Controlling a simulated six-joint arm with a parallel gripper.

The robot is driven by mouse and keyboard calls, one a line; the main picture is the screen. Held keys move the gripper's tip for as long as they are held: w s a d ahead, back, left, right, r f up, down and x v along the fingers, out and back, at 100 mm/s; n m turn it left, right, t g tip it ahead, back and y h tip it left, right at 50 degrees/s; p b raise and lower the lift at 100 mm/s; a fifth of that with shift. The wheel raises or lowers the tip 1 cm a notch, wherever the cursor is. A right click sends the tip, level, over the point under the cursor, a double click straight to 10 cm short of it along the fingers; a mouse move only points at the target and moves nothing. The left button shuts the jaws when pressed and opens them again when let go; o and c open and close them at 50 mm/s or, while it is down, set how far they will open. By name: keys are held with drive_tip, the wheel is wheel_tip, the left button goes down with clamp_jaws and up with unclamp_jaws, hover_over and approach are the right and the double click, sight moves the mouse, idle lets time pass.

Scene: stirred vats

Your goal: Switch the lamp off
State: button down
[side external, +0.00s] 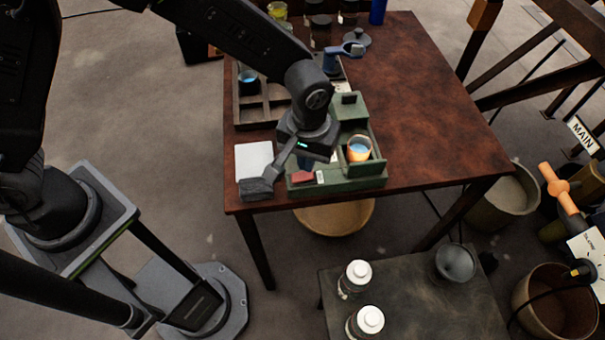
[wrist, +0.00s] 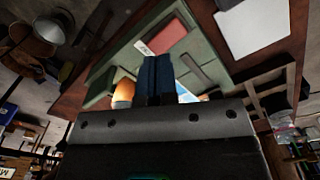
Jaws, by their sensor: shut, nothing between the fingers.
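A green box-like stand (side external: 340,184) sits at the table's near left edge. A red rocker-like piece (side external: 302,177) with a small white label lies on its near side; it also shows in the wrist view (wrist: 166,35). A glass of blue liquid with a glowing orange wall (side external: 359,150) stands in the box's right part, its orange side showing in the wrist view (wrist: 123,93). I cannot make out a separate lamp. My gripper (wrist: 157,62) is shut and empty, its blue fingers over the green stand near the red piece. Contact is not clear. My wrist hides part of the stand.
A white pad (side external: 253,158) lies left of the stand. A compartmented wooden tray (side external: 256,112) and a blue clamp-like device (side external: 340,55) are behind. White-capped bottles (side external: 358,272) stand on a lower table in front. The table's right half (side external: 430,120) is clear.

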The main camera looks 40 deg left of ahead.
drive_tip(key=shift+f, duration=1.65)
idle(0.9)
drive_tip(key=shift+r, duration=3.55)
